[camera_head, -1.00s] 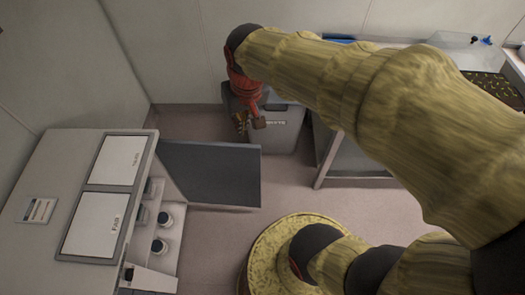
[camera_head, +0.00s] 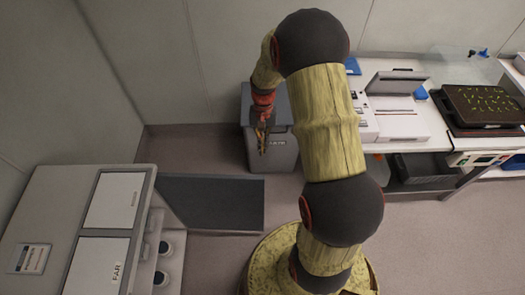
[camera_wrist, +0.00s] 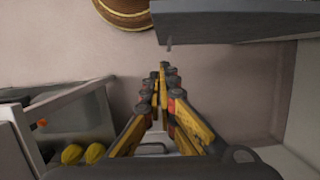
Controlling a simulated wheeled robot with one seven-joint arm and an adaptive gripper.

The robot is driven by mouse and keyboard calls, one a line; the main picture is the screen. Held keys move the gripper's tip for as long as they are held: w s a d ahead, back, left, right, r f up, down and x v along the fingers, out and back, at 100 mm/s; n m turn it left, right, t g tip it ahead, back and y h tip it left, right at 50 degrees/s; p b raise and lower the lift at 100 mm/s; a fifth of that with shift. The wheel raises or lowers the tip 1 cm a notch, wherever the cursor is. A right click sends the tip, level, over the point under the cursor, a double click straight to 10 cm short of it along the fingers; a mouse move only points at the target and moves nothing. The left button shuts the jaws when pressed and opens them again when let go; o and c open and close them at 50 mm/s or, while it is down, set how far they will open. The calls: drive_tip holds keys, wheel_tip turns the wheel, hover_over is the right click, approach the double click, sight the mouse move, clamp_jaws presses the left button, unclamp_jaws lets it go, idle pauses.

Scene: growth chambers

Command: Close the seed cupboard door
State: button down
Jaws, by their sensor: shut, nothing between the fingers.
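The seed cupboard (camera_head: 60,215) stands at the left in the head view, with white panels on top and jars on its inner shelves. Its dark grey door (camera_head: 212,203) stands open, sticking out to the right from the cupboard's far side. My gripper (camera_head: 263,143) is shut and empty, pointing down in front of the grey bin, beyond the door's free end and apart from it in the picture. In the wrist view my gripper (camera_wrist: 160,75) shows its yellow and black fingers together. A dark grey panel, apparently the door (camera_wrist: 235,22), crosses the upper right there.
A grey bin (camera_head: 278,158) stands by the back wall behind my gripper. A white bench (camera_head: 400,135) with equipment and a dark seedling tray (camera_head: 484,104) is at the right. Bare floor (camera_head: 420,240) lies right of my base.

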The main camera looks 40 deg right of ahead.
drive_tip(key=s+a+f+b, duration=0.3)
drive_tip(key=s+f, duration=0.1)
drive_tip(key=f, duration=0.3)
drive_tip(key=shift+s+a+f, duration=0.15)
drive_tip(key=shift+s+a, duration=0.15)
drive_tip(key=shift+s, duration=0.05)
drive_tip(key=shift+s, duration=0.1)
